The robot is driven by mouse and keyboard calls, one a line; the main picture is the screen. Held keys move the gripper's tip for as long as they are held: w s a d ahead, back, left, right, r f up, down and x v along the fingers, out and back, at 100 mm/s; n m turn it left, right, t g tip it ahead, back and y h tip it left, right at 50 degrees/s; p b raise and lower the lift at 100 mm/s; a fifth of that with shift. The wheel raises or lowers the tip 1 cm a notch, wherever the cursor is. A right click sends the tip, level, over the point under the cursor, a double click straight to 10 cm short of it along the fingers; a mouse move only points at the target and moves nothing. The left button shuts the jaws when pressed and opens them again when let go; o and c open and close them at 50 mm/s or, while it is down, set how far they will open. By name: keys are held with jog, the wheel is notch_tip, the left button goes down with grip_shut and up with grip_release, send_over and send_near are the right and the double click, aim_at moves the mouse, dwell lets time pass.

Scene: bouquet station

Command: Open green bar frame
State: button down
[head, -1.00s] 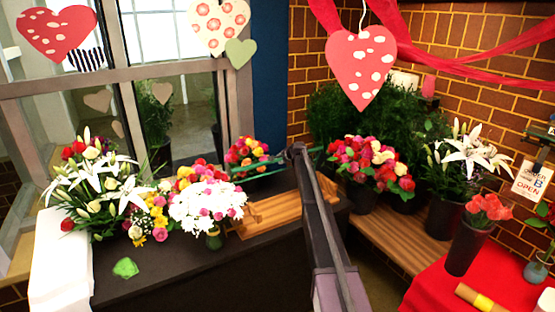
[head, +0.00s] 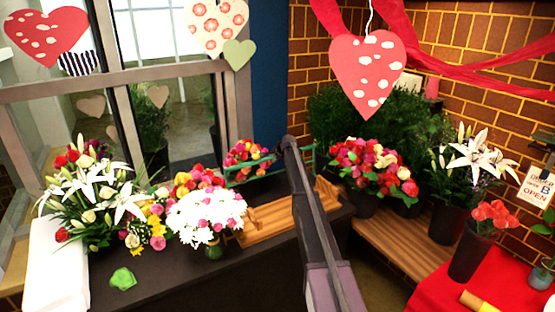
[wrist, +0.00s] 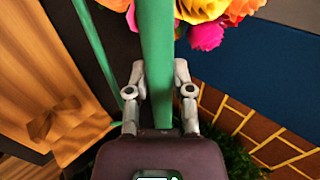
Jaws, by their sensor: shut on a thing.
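The green bar frame (head: 250,161) is at the back of the dark counter, by the wooden slatted crate and a small bouquet. My arm crosses in front of it in the head view and hides its middle. In the wrist view a thick green bar (wrist: 157,50) runs between the two fingers of my gripper (wrist: 160,76), which is shut on it. A thinner green bar (wrist: 97,50) slants to the left of it. My fingertips are hidden from the head view behind my arm.
Orange and pink flowers (wrist: 210,15) are close to the held bar. A white bouquet (head: 205,212) stands left of the crate, and a mixed red bouquet (head: 375,168) stands to the right.

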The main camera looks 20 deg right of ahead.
dwell(0.4)
jog(key=shift+c, duration=2.4)
grip_release()
jog(key=shift+r, duration=0.2)
